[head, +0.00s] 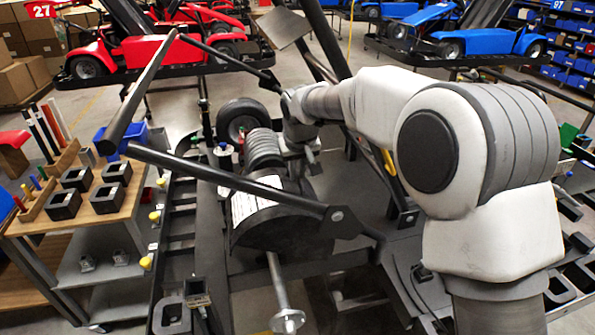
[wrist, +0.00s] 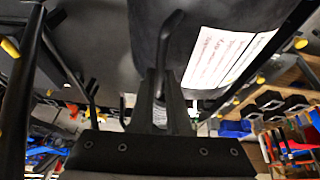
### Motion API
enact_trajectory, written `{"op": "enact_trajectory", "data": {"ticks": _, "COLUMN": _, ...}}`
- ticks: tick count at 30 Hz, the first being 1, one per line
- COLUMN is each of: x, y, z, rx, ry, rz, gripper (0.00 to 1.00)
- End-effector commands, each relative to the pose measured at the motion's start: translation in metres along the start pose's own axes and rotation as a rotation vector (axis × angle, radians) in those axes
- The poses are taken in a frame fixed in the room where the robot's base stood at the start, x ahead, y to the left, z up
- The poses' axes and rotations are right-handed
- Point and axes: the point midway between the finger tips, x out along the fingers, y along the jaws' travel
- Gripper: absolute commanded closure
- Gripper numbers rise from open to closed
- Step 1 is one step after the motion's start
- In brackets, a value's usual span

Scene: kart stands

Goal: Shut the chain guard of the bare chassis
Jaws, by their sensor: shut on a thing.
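The bare chassis (head: 350,258) stands in front of me as a dark frame with black bars. The chain guard (head: 285,232) is a dark rounded cover with a white label, near the middle of the chassis. It fills the upper part of the wrist view (wrist: 150,28), its label to the right. My gripper (wrist: 160,80) is shut on the guard's thin dark handle (wrist: 168,35). In the head view my wrist reaches down behind the guard, and my fingertips are hidden there. I cannot tell how far open the guard stands.
Black bars (head: 225,178) cross in front of the guard, and a steel shaft (head: 280,285) points toward me. A wooden-topped cart (head: 100,200) with black blocks stands at the left. Red (head: 150,50) and blue (head: 440,30) karts stand behind.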

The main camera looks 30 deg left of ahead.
Motion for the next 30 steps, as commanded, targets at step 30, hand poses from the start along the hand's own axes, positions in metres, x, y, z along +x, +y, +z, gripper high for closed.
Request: {"op": "enact_trajectory", "data": {"ticks": 30, "x": 0.007, "y": -0.035, "z": 0.003, "rx": 0.001, "ry": 0.001, "rz": 0.001, "gripper": 1.0}}
